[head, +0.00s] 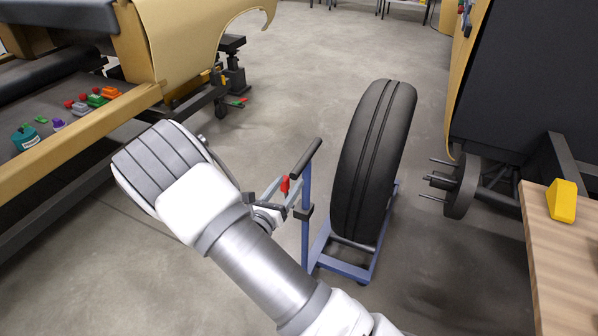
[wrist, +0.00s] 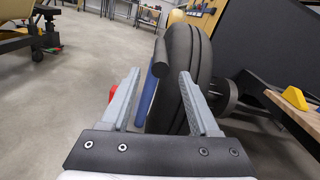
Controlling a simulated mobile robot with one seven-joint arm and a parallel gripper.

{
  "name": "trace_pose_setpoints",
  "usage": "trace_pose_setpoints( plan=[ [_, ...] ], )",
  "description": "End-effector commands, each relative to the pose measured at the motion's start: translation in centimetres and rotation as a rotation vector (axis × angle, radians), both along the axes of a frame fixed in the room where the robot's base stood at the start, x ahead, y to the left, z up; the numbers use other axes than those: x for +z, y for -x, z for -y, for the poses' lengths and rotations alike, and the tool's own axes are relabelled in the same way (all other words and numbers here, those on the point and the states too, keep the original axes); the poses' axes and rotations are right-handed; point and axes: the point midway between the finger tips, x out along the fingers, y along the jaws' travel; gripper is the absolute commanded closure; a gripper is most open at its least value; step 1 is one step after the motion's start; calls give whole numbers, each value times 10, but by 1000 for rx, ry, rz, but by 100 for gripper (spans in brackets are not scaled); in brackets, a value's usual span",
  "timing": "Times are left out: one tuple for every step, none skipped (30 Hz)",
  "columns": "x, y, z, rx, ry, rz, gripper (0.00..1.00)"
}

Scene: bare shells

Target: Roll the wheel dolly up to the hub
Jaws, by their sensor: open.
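The wheel dolly is a blue frame (head: 323,246) with an upright post and a black handle bar (head: 306,158). A large black tire (head: 373,165) stands upright on it. The hub (head: 460,187), a dark disc with studs, is to the right of the tire, with a gap of floor between. My gripper (head: 284,196) is open beside the dolly's post, close to the handle. In the wrist view the handle bar (wrist: 160,60) appears between the open fingers (wrist: 160,76), apart from both; its depth between them is unclear. A red part (head: 285,184) shows by the fingers.
A wooden bench (head: 565,260) with a yellow block (head: 562,201) is at the right, near the hub. A dark vehicle body (head: 510,80) rises behind the hub. A tan shell and frame (head: 70,150) with small parts stand at left. The floor behind the dolly is clear.

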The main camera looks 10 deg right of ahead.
Motion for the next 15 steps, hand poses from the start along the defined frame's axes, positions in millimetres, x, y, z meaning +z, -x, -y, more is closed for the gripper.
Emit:
trace_pose_setpoints(
  plan=[
    [-1, -10, 8, -5, -1, 4, 38],
    [-1, -15, 12, -4, 0, 3, 38],
    [-2, -21, 17, -4, -1, 3, 38],
    [-2, -26, 20, -3, 0, 3, 38],
    [-1, -31, 24, -4, 0, 3, 38],
    [-1, -36, 27, -4, 0, 2, 38],
    [-1, -40, 30, -2, 0, 2, 38],
    [-1, -44, 32, -3, -1, 2, 38],
    [-1, -48, 35, -3, -1, 2, 38],
    [-1, -50, 37, -3, -1, 2, 38],
    [-1, -53, 39, -2, -1, 2, 38],
    [-1, -55, 41, -1, 0, 2, 38],
    [0, -57, 42, -1, 0, 2, 38],
    [0, -58, 43, -2, 0, 2, 38],
    [0, -60, 44, -2, 0, 2, 38]
  ],
)
